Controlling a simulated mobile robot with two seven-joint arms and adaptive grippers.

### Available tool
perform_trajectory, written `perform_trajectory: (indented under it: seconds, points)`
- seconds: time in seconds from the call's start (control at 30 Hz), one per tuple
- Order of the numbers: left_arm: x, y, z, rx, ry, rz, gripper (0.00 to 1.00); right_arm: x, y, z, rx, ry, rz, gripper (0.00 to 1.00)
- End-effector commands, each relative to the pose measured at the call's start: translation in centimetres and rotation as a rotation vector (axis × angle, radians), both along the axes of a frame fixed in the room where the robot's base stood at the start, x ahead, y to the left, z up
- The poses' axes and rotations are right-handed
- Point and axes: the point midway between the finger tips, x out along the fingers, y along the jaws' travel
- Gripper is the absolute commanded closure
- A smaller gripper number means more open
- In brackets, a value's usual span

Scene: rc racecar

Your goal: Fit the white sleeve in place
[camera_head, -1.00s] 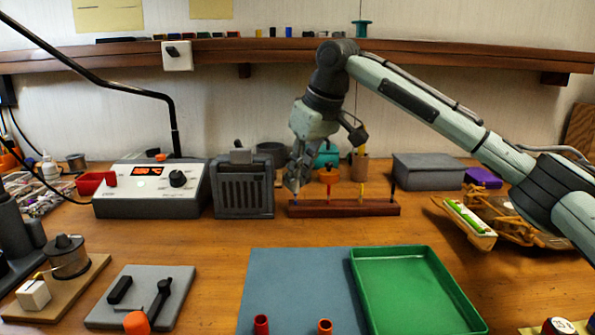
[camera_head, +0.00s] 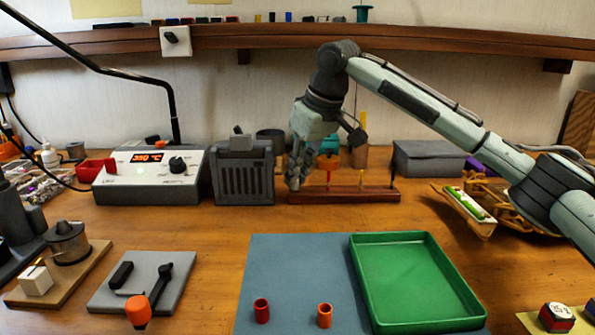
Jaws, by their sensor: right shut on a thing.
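My right gripper (camera_head: 294,185) reaches in from the right and points down at the left end of a dark wooden rack (camera_head: 350,195). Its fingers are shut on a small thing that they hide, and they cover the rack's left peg. The rack's other slim pegs stand upright: a red one (camera_head: 328,177), a yellow one (camera_head: 361,180) and a black one (camera_head: 392,175). I cannot make out a white sleeve. A red sleeve (camera_head: 261,312) and an orange sleeve (camera_head: 325,316) stand on the blue-grey mat (camera_head: 290,265). My left gripper is not in view.
An empty green tray (camera_head: 412,285) lies on the mat's right side. A soldering station (camera_head: 150,178) and a dark vented box (camera_head: 243,170) stand left of the rack. A grey box (camera_head: 428,158) stands behind on the right.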

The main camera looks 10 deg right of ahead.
Motion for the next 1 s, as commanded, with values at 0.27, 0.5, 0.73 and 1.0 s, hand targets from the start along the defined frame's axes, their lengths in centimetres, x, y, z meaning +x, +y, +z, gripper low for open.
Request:
perform_trajectory:
  seconds: [0.27,0.5,0.73,1.0]
  points:
    - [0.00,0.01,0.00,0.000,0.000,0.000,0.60,0.01,-0.02,0.01,0.000,0.000,0.000,0.72]
    - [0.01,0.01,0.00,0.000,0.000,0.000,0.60,0.00,-0.02,0.02,0.000,0.000,0.000,0.64]
    - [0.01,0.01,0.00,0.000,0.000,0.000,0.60,0.00,-0.01,0.02,0.000,0.000,0.000,0.47]
    - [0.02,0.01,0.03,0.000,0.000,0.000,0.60,-0.02,-0.02,0.16,0.001,-0.001,0.000,0.47]
